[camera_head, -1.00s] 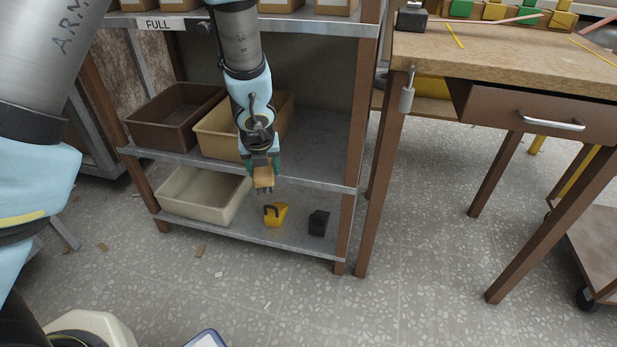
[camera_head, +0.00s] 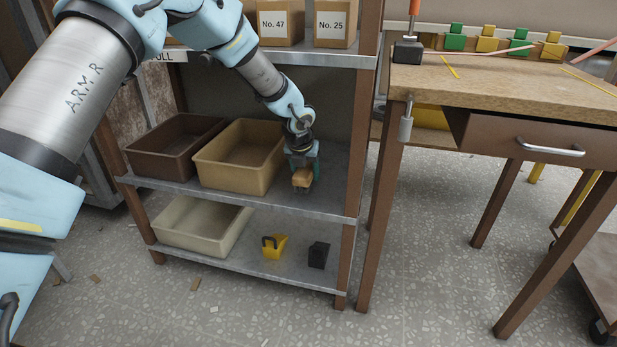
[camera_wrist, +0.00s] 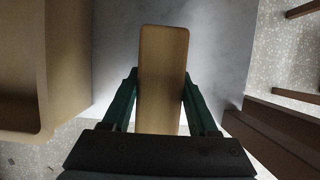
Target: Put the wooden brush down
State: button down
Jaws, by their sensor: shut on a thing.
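My gripper (camera_head: 303,168) is shut on the wooden brush (camera_head: 301,180), a tan block. It is at the right part of the middle shelf (camera_head: 325,195), right of the tan bin. In the wrist view the brush (camera_wrist: 162,75) points away from me between the two green fingers, with its flat wooden top showing. Grey shelf surface shows beyond it. I cannot tell whether the brush touches the shelf. Its bristle side is mostly hidden.
The tan bin (camera_head: 215,175) stands close on the left, with a brown bin (camera_head: 150,160) beyond it. A brown rack post (camera_head: 350,150) is close on the right. Below are a cream bin (camera_head: 190,240), a yellow object (camera_head: 273,247) and a black block (camera_head: 318,255).

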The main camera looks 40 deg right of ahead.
jog(key=shift+w+d, duration=0.8)
jog(key=shift+d, duration=0.35)
jog(key=shift+f+b, duration=0.65)
jog(key=shift+f, duration=1.1)
jog(key=shift+f, duration=0.15)
jog(key=shift+c, duration=0.8)
grip_release()
jog(key=p+v, duration=0.2)
jog(key=v, duration=0.5)
jog(key=shift+r, duration=0.45)
jog(key=shift+s+a, duration=0.1)
